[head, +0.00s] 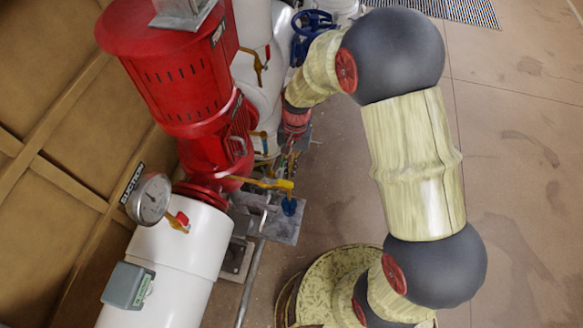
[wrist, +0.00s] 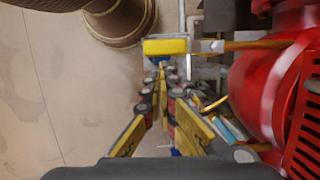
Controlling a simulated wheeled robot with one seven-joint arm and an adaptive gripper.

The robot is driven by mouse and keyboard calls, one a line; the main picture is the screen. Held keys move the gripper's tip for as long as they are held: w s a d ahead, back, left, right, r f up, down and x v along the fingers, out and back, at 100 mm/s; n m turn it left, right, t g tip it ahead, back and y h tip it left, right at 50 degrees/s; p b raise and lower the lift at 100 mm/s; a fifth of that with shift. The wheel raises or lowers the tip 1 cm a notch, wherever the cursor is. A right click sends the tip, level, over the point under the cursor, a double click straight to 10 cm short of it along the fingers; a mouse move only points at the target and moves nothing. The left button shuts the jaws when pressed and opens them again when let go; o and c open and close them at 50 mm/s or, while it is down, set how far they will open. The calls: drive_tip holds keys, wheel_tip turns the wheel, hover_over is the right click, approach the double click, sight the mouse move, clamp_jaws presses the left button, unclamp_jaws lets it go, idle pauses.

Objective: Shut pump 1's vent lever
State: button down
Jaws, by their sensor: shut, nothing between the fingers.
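A yellow handle (wrist: 166,47) shows in the wrist view at the outer end of a brass stem beside the red pump (wrist: 275,85). In the head view this yellow handle (head: 284,184) sticks out to the right from the base of the red pump (head: 172,70). No readable label tells whether it is pump 1's vent lever. My gripper (wrist: 162,70) has its yellow fingers drawn together, empty, with the tips close to the handle. I cannot tell whether they touch it. In the head view my gripper is small and partly hidden among the fittings.
A gauge (head: 148,199) marked SUCTION and a small red-handled valve (head: 182,221) sit on the white pipe (head: 170,262). Another yellow lever (head: 259,67) and a blue handwheel (head: 314,24) are farther back. The floor to the right (head: 520,200) is clear.

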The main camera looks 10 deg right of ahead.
sight(290, 187)
drive_tip(key=shift+s+m+p, duration=0.35)
drive_tip(key=shift+s+m, duration=0.15)
drive_tip(key=shift+m, duration=0.2)
drive_tip(key=s+m+p, duration=0.1)
drive_tip(key=s+m, duration=0.1)
drive_tip(key=m, duration=0.1)
drive_tip(key=shift+s+a+r+t+y+p, duration=0.2)
drive_tip(key=shift+s+t+y+p, duration=0.1)
drive_tip(key=shift+t+y+p, duration=0.1)
drive_tip(key=shift+s+a+m+p, duration=0.3)
drive_tip(key=shift+s+m+p, duration=0.25)
drive_tip(key=shift+m, duration=0.55)
drive_tip(key=s+a+m+t+p, duration=0.2)
drive_tip(key=s+a+m, duration=0.2)
drive_tip(key=a+m, duration=0.3)
drive_tip(key=shift+s+f+m+t+y, duration=0.15)
drive_tip(key=shift+s+m+t+y, duration=0.2)
drive_tip(key=shift+m, duration=1.25)
drive_tip(key=shift+a, duration=0.1)
